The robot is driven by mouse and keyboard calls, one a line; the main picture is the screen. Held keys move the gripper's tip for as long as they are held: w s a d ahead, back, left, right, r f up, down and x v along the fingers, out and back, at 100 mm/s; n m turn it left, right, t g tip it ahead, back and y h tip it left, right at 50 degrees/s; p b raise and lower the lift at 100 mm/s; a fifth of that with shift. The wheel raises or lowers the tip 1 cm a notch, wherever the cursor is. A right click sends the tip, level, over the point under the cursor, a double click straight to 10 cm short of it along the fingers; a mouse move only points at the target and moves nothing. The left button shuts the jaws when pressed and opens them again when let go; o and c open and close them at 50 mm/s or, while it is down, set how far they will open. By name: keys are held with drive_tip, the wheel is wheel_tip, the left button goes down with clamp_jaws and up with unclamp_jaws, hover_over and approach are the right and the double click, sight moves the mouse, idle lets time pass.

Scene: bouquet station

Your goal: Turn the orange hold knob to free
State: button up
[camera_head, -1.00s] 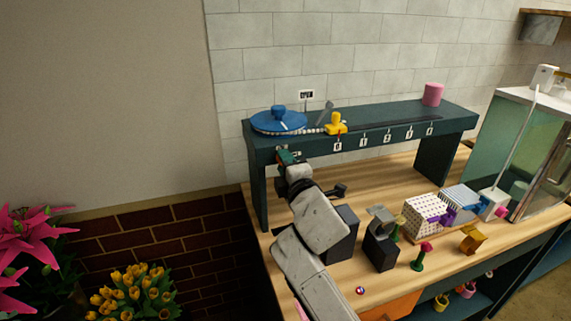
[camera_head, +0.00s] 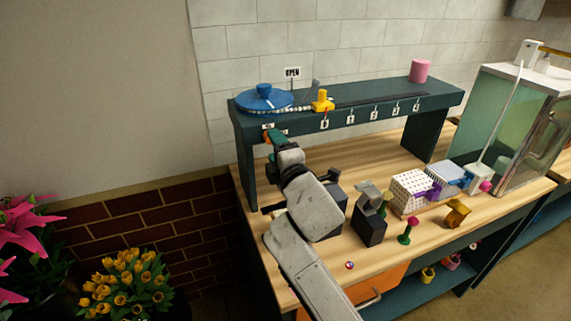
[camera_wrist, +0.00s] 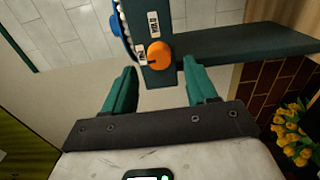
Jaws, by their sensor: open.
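The orange knob (camera_wrist: 160,55) sits on the dark teal end face of the raised shelf. It has a small dark mark near its lower left edge. In the wrist view one white label (camera_wrist: 153,22) is above it and another white label (camera_wrist: 141,55) is at its left; their words are hard to read. My gripper (camera_wrist: 159,68) is open, with its teal fingers on either side of the knob and a gap on both sides. In the head view my gripper (camera_head: 271,136) is at the shelf's left front, and the knob is not clearly visible there.
The raised shelf (camera_head: 340,118) carries a blue disc (camera_head: 264,99), a yellow piece (camera_head: 322,101) and a pink cylinder (camera_head: 420,71). On the wooden bench (camera_head: 380,251) stand a dark block (camera_head: 369,226), a dotted box (camera_head: 411,191) and a glass tank (camera_head: 511,130). Yellow flowers (camera_head: 126,284) stand at the lower left.

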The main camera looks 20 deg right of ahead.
drive_tip(key=s+b, duration=0.1)
drive_tip(key=s, duration=0.7)
drive_tip(key=s+d+f+m+g+h, duration=0.1)
drive_tip(key=s+d+f+m+g, duration=0.1)
drive_tip(key=s+f+m+g, duration=0.45)
drive_tip(key=s+d+f+m+g, duration=0.3)
drive_tip(key=s+f, duration=0.4)
drive_tip(key=f, duration=0.7)
drive_tip(key=s+d+f+m+g, duration=0.1)
drive_tip(key=s+f+m+g, duration=0.2)
drive_tip(key=s, duration=0.9)
drive_tip(key=s+d+f+m+g, duration=0.2)
drive_tip(key=s+f+m+g, duration=0.2)
drive_tip(key=s, duration=0.9)
wheel_tip(320, 180, down, 4)
drive_tip(key=shift+d+m+y, duration=0.15)
drive_tip(key=shift+m+y, duration=0.25)
drive_tip(key=shift+m, duration=0.85)
drive_tip(key=shift+g, duration=0.25)
drive_tip(key=shift+c, duration=0.3)
